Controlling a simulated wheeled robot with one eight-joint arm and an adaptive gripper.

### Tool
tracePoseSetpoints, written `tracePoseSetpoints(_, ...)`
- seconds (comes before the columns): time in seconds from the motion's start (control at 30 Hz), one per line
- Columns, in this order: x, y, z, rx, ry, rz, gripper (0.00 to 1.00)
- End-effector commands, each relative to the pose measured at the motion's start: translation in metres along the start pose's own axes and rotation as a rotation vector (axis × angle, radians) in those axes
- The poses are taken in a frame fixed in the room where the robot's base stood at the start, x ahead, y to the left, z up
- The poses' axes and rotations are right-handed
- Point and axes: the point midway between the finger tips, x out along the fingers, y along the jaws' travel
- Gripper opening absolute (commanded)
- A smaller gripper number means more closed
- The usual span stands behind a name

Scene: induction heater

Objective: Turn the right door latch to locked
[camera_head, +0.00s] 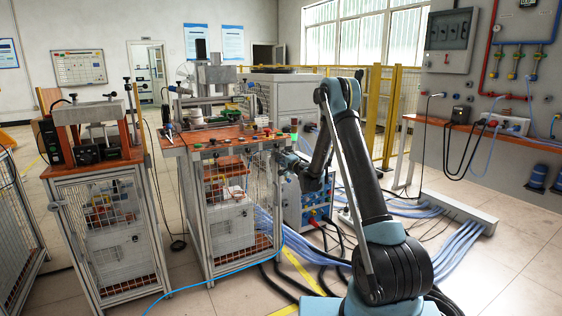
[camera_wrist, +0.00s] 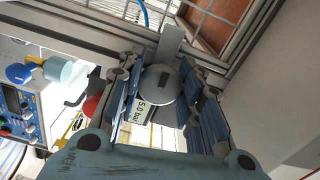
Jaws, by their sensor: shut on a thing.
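In the wrist view, the latch (camera_wrist: 160,86) is a grey round knob with a dark slot-like mark and a flat grey tab reaching up to the metal door frame. My gripper (camera_wrist: 165,100) has its two blue-grey fingers on either side of the knob and is shut on it. The tab points up in the picture. In the head view, my gripper (camera_head: 284,158) is at the right upper corner of the middle cabinet (camera_head: 225,210); the latch is hidden there behind my gripper and arm.
The middle cabinet's mesh door and profile frame (camera_wrist: 90,30) are close to my fingers. A red part (camera_wrist: 90,106) and a blue control panel (camera_wrist: 22,115) are left of my gripper. Cables (camera_head: 285,235) lie on the floor. Another cabinet (camera_head: 105,220) stands at left.

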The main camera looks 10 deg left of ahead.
Motion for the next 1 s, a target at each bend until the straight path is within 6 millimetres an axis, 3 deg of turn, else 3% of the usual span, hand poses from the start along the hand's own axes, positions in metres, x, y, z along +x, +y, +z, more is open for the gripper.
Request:
tracePoseSetpoints(0.3, -0.001, 0.0013, -0.0016, 0.123, 0.003, 0.001, 0.09)
tracePoseSetpoints(0.87, -0.0007, 0.0011, 0.0, 0.15, 0.0, 0.001, 0.09)
tracePoseSetpoints(0.9, -0.0006, 0.0011, 0.0001, 0.15, 0.0, 0.001, 0.39)
tracePoseSetpoints(0.97, -0.0006, 0.0009, 0.0002, 0.15, 0.0, 0.001, 0.53)
tracePoseSetpoints(1.0, -0.0006, 0.0008, 0.0002, 0.15, 0.0, 0.0, 0.54)
